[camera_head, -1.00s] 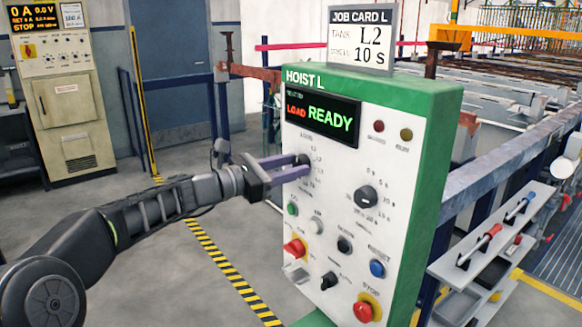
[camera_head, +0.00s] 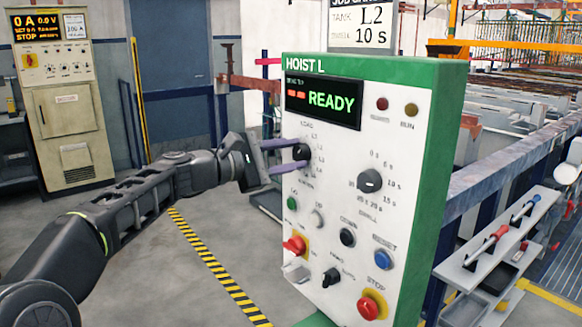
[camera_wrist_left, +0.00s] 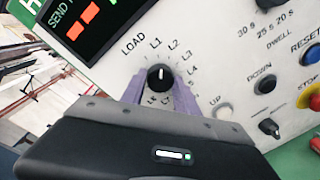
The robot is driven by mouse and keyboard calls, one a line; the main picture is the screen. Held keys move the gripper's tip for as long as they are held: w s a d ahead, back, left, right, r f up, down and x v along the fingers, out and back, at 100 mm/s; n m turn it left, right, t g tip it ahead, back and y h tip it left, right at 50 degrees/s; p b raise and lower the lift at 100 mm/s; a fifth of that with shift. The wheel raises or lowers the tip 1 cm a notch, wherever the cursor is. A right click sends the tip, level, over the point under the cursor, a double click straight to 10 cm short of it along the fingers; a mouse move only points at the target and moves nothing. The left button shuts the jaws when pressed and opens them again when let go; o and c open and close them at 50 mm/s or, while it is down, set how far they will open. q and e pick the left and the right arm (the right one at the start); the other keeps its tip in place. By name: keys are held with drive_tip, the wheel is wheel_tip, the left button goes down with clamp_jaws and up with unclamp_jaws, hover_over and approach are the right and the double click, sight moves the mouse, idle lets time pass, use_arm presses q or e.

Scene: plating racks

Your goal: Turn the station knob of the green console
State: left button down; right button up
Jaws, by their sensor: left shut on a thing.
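The green console (camera_head: 447,150) with the white face stands at the centre, headed HOIST L. Its display (camera_head: 322,104) reads READY in green beside red text. The black station knob (camera_head: 301,152) sits below the display, ringed by LOAD and L labels. My left gripper (camera_head: 297,159) has its two purple fingers on either side of this knob, shut on it. In the left wrist view the knob (camera_wrist_left: 160,78) shows between the fingers, its white mark upright, between LOAD and L2, near L1. The job card (camera_head: 362,28) on top reads L2 and 10 s. My right gripper is not in view.
The dwell knob (camera_head: 370,181), a red stop button (camera_head: 369,306) and other buttons are on the same face. A beige cabinet (camera_head: 68,130) stands at the back left. A shelf with tools (camera_head: 495,250) is at the right. The floor at left is open.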

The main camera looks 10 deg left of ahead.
use_arm(q)
drive_tip(key=m+b, duration=0.4)
drive_tip(key=m, duration=0.1)
drive_tip(key=shift+f, duration=0.2)
drive_tip(key=shift+d+r+m+y+b, duration=0.15)
drive_tip(key=shift+m+y+b, duration=0.25)
drive_tip(key=shift+m+b, duration=1.25)
drive_tip(key=shift+m+p, duration=0.35)
drive_tip(key=shift+m, duration=0.1)
drive_tip(key=c, duration=0.9)
unclamp_jaws()
drive_tip(key=shift+s, duration=0.1)
drive_tip(key=shift+b+v, duration=0.8)
drive_tip(key=shift+v, duration=3.1)
